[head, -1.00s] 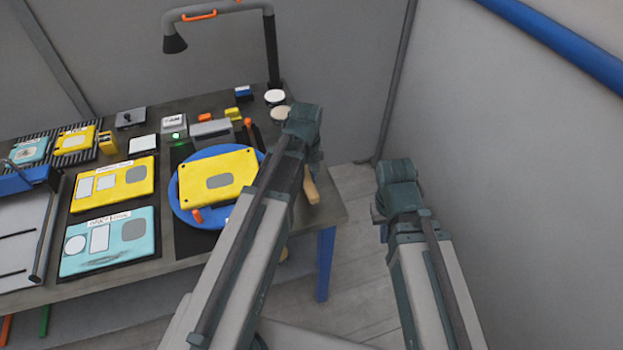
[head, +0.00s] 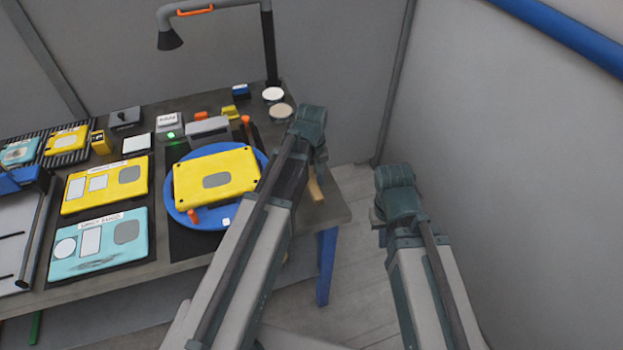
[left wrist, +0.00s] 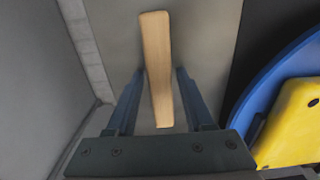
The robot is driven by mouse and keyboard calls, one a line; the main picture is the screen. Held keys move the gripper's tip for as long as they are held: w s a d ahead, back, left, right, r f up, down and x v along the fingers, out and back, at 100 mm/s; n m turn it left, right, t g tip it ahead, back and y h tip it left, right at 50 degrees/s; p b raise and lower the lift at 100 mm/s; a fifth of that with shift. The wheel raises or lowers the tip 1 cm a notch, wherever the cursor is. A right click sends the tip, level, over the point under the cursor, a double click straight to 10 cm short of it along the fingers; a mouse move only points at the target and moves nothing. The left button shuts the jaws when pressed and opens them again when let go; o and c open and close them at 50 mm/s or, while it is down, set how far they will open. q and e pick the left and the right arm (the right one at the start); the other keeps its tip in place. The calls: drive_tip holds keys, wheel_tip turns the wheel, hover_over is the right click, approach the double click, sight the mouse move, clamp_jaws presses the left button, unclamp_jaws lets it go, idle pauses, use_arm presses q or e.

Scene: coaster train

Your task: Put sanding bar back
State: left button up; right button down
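The sanding bar, seen as a pale wooden bar (head: 316,189), is at the right end of the workbench, partly hidden behind my left arm. In the left wrist view the bar (left wrist: 156,60) lies lengthwise between the two fingers of my left gripper (left wrist: 158,75). The fingers stand apart, with a gap on each side of the bar.
A blue round turntable (head: 178,205) with a yellow panel (head: 240,168) on it is left of my left arm. Yellow and teal panels (head: 75,262) lie further left. A lamp post (head: 270,50) stands at the back. Open floor lies right of the bench (head: 335,212).

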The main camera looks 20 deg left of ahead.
sight(312, 180)
use_arm(q)
drive_tip(key=shift+o, duration=0.5)
wheel_tip(312, 180, up, 12)
drive_tip(key=p, duration=1.2)
drive_tip(key=s+d+m+y, duration=0.1)
drive_tip(key=s+d+m, duration=0.9)
drive_tip(key=s, duration=0.4)
drive_tip(key=shift+s+d+r+m, duration=0.15)
drive_tip(key=shift+d+r+m, duration=0.05)
drive_tip(key=shift+m, duration=0.1)
wheel_tip(312, 180, down, 4)
drive_tip(key=b, duration=0.3)
drive_tip(key=shift+r, duration=0.2)
